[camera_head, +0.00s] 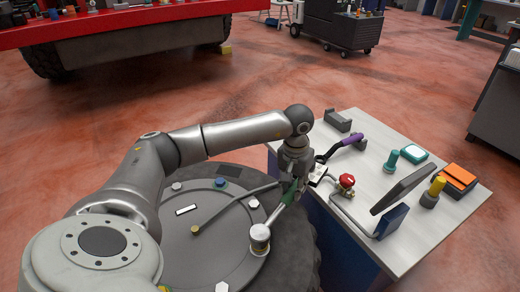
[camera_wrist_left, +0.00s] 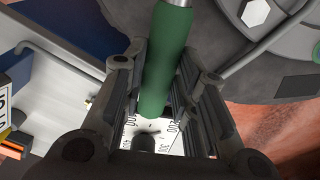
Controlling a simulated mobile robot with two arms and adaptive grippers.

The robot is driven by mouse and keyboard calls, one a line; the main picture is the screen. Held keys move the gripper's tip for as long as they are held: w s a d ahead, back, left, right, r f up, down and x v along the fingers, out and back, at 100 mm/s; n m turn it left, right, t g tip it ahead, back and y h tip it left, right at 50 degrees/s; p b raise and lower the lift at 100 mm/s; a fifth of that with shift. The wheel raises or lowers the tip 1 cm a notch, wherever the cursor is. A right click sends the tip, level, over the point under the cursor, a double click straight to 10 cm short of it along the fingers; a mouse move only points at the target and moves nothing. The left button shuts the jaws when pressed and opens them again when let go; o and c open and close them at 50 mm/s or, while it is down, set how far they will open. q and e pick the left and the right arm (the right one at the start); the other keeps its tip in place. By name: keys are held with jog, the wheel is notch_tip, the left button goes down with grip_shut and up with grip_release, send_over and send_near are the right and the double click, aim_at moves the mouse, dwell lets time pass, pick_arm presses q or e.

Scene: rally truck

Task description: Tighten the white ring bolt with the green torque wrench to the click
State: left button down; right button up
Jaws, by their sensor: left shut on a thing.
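The green torque wrench (camera_head: 288,196) slants over the wheel in the head view. Its silver shaft runs down to a pale round head (camera_head: 260,234) at the right edge of the round wheel plate (camera_head: 205,255). Whatever lies under that head is hidden, so I cannot tell how it sits on a bolt. My left gripper (camera_head: 293,180) is shut on the green handle (camera_wrist_left: 165,70), which lies between its fingers in the wrist view. My right gripper is out of view.
A white-topped table (camera_head: 362,208) stands close at the right. It carries a red-knobbed part (camera_head: 347,181), a purple-handled tool (camera_head: 346,145), a dark slanted panel (camera_head: 402,188) and orange boxes (camera_head: 459,178). A grey bar (camera_head: 232,205) crosses the plate. Open floor lies behind.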

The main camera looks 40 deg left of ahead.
pick_arm(q)
jog(key=shift+w+d+m, duration=0.1)
jog(key=shift+d+m, duration=1.5)
jog(key=shift+d, duration=0.65)
jog(key=shift+s+d+m, duration=0.25)
jog(key=shift+d+m, duration=0.5)
jog(key=shift+d, duration=0.35)
jog(key=shift+s+d+m, duration=0.25)
jog(key=shift+d+m, duration=0.5)
jog(key=shift+d, duration=0.3)
jog(key=shift+d, duration=0.1)
jog(key=shift+w+a+n, duration=0.1)
jog(key=shift+a+n, duration=0.2)
jog(key=shift+a, duration=0.25)
jog(key=c, duration=1.8)
grip_release()
jog(key=shift+c, duration=0.2)
grip_shut()
